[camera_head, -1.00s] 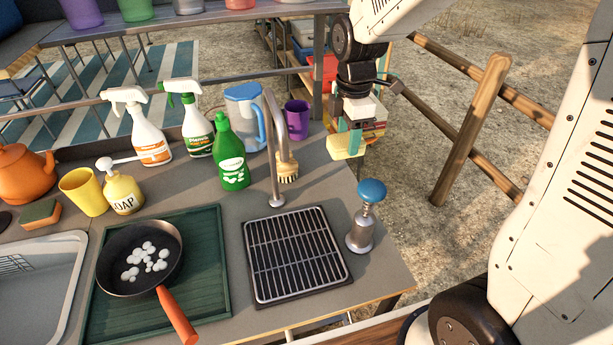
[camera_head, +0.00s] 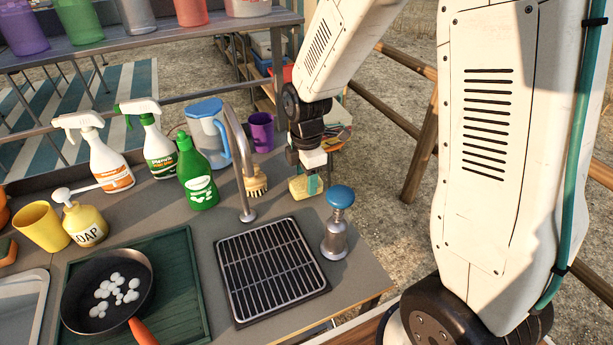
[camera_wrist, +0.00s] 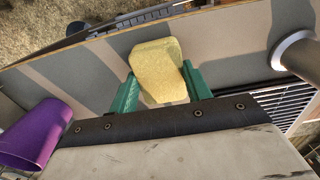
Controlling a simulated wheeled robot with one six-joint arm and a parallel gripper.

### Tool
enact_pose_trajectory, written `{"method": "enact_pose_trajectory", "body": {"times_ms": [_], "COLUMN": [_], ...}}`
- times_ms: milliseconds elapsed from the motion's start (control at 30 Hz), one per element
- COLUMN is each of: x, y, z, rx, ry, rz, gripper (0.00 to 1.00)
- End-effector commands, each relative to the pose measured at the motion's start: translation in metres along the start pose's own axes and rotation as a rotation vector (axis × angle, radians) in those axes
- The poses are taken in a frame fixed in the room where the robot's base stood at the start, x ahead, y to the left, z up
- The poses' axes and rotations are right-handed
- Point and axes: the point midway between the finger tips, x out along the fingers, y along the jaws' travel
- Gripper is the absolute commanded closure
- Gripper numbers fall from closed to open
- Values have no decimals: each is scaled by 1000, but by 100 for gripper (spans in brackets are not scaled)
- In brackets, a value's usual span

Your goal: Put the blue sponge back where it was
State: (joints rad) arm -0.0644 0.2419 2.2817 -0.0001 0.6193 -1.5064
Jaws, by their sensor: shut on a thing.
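My gripper (camera_head: 306,184) has teal fingers and is shut on a yellow sponge-like block (camera_head: 297,188). The block also shows between both fingers in the wrist view (camera_wrist: 158,70). It is over the back right part of the grey counter (camera_head: 362,268), between the scrub brush (camera_head: 256,182) and the blue-topped metal dispenser (camera_head: 338,222). I cannot tell whether it touches the counter. Only yellow shows on it; its far side is hidden. I see no blue sponge.
A purple cup (camera_head: 262,131) and blue-lidded jug (camera_head: 209,135) stand behind the curved tap (camera_head: 238,160). A green bottle (camera_head: 196,175) stands left of it. A drain grille (camera_head: 270,270) lies in front. The counter's right edge is close.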

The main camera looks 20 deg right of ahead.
Motion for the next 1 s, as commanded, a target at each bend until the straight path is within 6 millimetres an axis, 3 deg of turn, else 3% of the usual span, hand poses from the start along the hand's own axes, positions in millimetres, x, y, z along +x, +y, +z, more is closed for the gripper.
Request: {"method": "enact_pose_trajectory", "body": {"times_ms": [167,200,267,667,1000], "x": [3,3,3,-7,-76], "y": [0,0,0,1,1], "z": [0,0,0,0,0], "rx": [0,0,0,0,0], "ry": [0,0,0,0,0], "rz": [-2,-1,-1,3,6], "gripper": [76,43,30,30,30]}}
